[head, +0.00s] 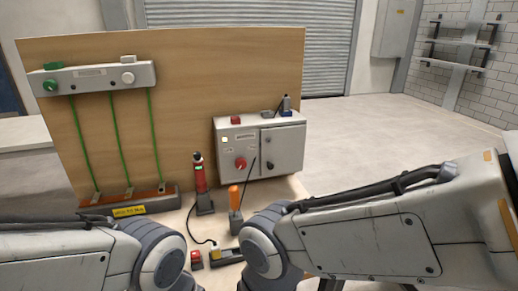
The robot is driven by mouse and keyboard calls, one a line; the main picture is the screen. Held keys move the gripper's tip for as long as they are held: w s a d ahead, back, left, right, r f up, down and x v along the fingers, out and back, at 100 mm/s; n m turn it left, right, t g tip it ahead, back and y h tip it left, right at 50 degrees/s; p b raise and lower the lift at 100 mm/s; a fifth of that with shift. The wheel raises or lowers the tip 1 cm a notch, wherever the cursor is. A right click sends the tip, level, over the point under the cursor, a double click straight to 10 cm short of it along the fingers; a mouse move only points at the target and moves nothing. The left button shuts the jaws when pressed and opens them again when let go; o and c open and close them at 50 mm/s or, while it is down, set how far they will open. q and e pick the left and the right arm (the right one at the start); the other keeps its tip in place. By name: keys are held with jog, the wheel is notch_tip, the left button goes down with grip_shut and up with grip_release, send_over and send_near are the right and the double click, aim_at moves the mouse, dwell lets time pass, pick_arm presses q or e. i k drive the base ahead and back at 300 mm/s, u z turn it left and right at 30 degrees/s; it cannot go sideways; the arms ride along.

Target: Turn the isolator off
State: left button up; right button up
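A grey control box (226,138) is mounted at the right of an upright wooden board. A red rotary knob (240,163) on its left part looks like the isolator; its exact setting is too small to read. A small pale square (225,140) sits above the knob. The box's right half is a door (290,148) with a small dark knob (270,165). My two arms cross the bottom of the head view, well below the box. Neither gripper shows, and nothing of mine touches the red knob.
The wooden board (200,70) also carries a grey bar (90,79) with a green knob (50,85), a white knob (128,78) and green cables. Below stand a red-and-black tool (199,178), an orange-handled tool (234,198) and a red button (196,258). Floor at right is clear.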

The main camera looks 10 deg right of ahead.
aim_at(241, 163)
jog(key=z, duration=0.45)
jog(key=k, duration=1.1)
jog(key=z, duration=0.05)
jog(key=i, duration=0.3)
jog(key=u, duration=0.9)
jog(key=i, duration=0.95)
jog(key=u, duration=0.25)
